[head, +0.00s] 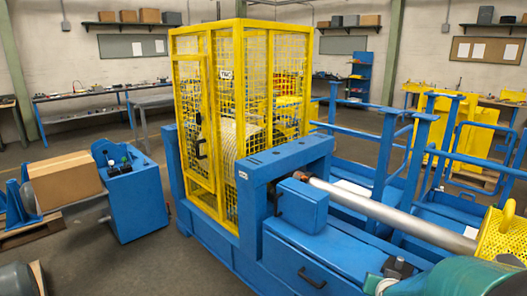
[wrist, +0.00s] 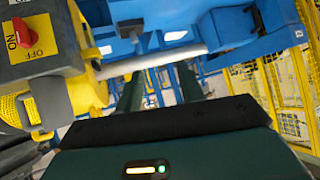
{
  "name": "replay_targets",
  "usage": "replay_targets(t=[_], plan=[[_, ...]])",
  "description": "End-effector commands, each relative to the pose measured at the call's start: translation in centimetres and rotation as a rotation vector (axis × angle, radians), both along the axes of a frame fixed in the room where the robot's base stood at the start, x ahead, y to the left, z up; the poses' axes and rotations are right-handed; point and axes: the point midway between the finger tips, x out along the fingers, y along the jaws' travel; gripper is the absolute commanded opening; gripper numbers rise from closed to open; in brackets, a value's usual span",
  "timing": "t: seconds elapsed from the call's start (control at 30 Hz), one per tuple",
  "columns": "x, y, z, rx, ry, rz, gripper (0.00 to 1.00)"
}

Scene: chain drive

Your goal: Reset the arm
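My gripper (wrist: 158,80) shows in the wrist view. Its two dark green fingers reach away from the dark body at the bottom, with a gap between them. Nothing is seen held in the gap. A grey-white shaft (wrist: 155,60) crosses behind the fingertips; I cannot tell the distance. To the left is a red rotary switch (wrist: 22,32) on a yellow plate with ON and OFF marks. A grey part (wrist: 43,105) hangs below it. In the head view I cannot make out the gripper.
A blue machine frame (head: 320,245) carries a long grey shaft (head: 390,215). A yellow mesh cage (head: 240,110) stands on it. A yellow perforated guard (head: 498,232) is at the right edge. A cardboard box (head: 65,180) sits at left. Open floor (head: 105,258) shows at lower left.

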Motion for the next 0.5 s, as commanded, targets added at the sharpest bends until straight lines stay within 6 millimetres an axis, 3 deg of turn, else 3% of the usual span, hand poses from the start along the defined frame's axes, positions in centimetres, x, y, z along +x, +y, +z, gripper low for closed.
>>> replay_targets(t=[0.03, 0.27, 0.5], plan=[[-0.4, 1.7, 1.7, 0.008, 0.015, 0.036, 0.38], [-4.6, 8.9, 6.6, 0.039, 0.150, 0.196, 0.38], [-11.7, 14.9, 10.6, 0.032, 0.302, 0.357, 0.38]])
